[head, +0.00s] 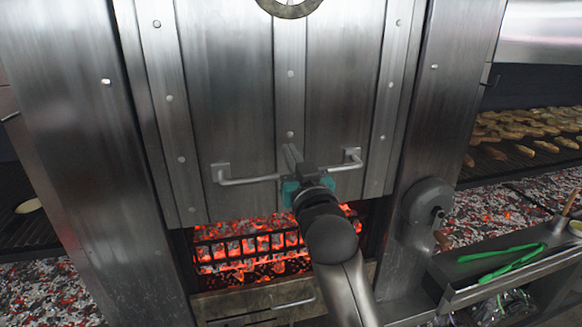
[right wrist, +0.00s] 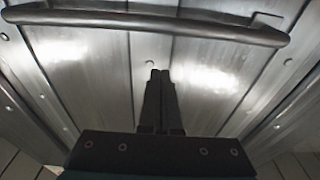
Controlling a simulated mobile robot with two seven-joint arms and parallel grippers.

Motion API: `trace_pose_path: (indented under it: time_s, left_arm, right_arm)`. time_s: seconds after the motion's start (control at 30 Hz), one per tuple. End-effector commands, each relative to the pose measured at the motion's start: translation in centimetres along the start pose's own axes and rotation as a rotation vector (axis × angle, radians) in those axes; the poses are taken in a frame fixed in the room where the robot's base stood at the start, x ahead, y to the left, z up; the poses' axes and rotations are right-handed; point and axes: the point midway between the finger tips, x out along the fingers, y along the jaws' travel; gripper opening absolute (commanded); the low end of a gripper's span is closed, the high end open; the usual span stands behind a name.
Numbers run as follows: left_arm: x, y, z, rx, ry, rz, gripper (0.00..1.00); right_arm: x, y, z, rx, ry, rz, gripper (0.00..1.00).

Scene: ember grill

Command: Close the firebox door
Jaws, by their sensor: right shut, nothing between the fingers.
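The firebox door (head: 235,90) is a riveted steel panel. Its lower edge stands above an opening where glowing coals (head: 245,245) show behind a grate. A bar handle (head: 250,181) runs across its lower part, and the bar also spans the top of the right wrist view (right wrist: 150,29). My right gripper (head: 292,155) is shut and empty, its fingers crossing the middle of the bar in the head view. In the right wrist view its fingertips (right wrist: 160,75) appear below the bar against the door. I cannot tell whether they touch. My left gripper is not in view.
A drawer front with a handle (head: 292,304) is below the opening. At the right are a round metal fitting (head: 428,197), a shelf with green tongs (head: 500,262), and a grill with food (head: 525,125). Coal beds lie on both sides.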

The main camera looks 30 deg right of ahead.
Motion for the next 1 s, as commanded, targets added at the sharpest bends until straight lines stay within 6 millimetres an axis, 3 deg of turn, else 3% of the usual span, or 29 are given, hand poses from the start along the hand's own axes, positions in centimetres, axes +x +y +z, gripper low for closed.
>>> trace_pose_path:
  time_s: [0.07, 0.13, 0.33, 0.83, 1.0]
  left_arm:
    - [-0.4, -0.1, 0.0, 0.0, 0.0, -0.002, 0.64]
    - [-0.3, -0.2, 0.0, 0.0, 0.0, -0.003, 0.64]
    - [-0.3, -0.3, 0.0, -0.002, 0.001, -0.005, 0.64]
    - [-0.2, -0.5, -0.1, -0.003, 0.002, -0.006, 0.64]
    - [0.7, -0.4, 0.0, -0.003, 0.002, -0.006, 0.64]
  right_arm:
    - [1.2, 0.0, -0.2, 0.0, 0.0, 0.001, 0.0]
    - [0.6, 0.0, 1.5, 0.001, -0.008, 0.001, 0.0]
    - [-0.1, 0.0, 3.4, 0.002, -0.003, 0.001, 0.0]
    - [-0.4, 0.0, 3.9, 0.001, 0.0, 0.001, 0.0]
    - [-0.6, 0.0, 5.3, 0.001, -0.001, 0.001, 0.0]
